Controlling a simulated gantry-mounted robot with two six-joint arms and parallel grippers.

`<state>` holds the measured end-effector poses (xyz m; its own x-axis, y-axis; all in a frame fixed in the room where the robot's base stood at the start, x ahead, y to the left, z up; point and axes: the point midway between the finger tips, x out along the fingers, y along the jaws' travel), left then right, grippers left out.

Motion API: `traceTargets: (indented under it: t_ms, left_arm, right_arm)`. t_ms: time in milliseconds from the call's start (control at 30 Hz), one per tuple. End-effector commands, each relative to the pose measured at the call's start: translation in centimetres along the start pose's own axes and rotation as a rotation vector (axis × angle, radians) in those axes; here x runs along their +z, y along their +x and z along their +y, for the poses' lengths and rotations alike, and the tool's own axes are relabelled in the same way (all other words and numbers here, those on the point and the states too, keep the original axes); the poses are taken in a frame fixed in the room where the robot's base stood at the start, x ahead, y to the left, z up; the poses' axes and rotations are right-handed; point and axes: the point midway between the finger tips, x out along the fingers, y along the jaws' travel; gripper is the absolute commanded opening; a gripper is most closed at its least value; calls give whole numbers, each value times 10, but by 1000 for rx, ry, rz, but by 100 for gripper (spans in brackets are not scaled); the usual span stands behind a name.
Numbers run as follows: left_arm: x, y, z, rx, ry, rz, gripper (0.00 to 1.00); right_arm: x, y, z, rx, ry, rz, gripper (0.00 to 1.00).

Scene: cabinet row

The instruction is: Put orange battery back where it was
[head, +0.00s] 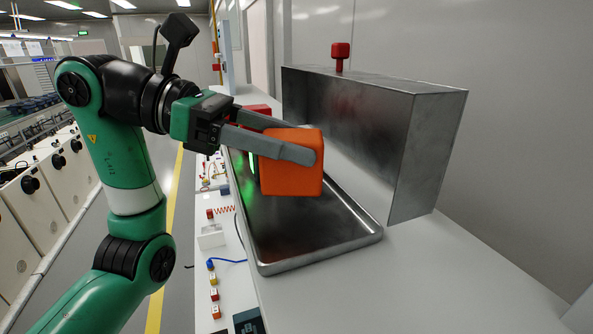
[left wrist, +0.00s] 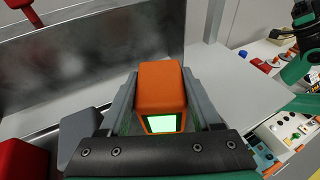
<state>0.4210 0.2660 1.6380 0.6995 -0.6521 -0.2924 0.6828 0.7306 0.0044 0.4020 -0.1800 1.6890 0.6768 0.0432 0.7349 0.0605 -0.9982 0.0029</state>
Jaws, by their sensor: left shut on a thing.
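The orange battery (head: 288,180) is a rounded block held between the fingers of my left gripper (head: 290,148), above the metal tray (head: 318,252) in the head view. The left wrist view shows the battery (left wrist: 162,85) between both fingers, with a lit green panel on its near end. My left gripper is shut on it. I cannot tell its exact height above the tray. The right gripper does not show in the head view; a green arm part shows at the right edge of the left wrist view.
A red block (head: 252,112) stands behind the gripper at the tray's far end. A metal box (head: 425,150) with a red knob (head: 340,52) stands right of the tray. Small parts and wires lie along the left edge. The counter's front right (head: 480,270) is clear.

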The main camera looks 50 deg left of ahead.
Motion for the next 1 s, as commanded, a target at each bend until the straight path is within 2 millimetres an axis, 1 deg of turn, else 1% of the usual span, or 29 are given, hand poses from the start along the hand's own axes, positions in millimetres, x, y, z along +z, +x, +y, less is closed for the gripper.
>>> traceTargets:
  t_ms: [67,133,200,300,567,667,700,833,1000]
  left_arm:
    - [-2,3,0,0,0,-1,0]
    - [-9,13,0,-3,-2,-1,0]
    - [-23,16,1,0,-3,-1,0]
    - [-34,19,0,0,-1,-1,0]
    - [-35,19,0,1,0,-2,0]
    - [-39,20,0,0,0,-1,0]
    - [-38,20,0,0,-1,0,70]
    - [-38,20,0,0,-1,0,94]
    - [-38,19,0,0,-1,0,95]
  right_arm:
    - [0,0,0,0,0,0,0]
    - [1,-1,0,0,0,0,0]
    - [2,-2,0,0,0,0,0]
    - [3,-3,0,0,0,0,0]
    - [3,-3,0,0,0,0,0]
    - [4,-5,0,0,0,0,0]
    - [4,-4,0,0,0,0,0]
    - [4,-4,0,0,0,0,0]
    - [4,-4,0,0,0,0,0]
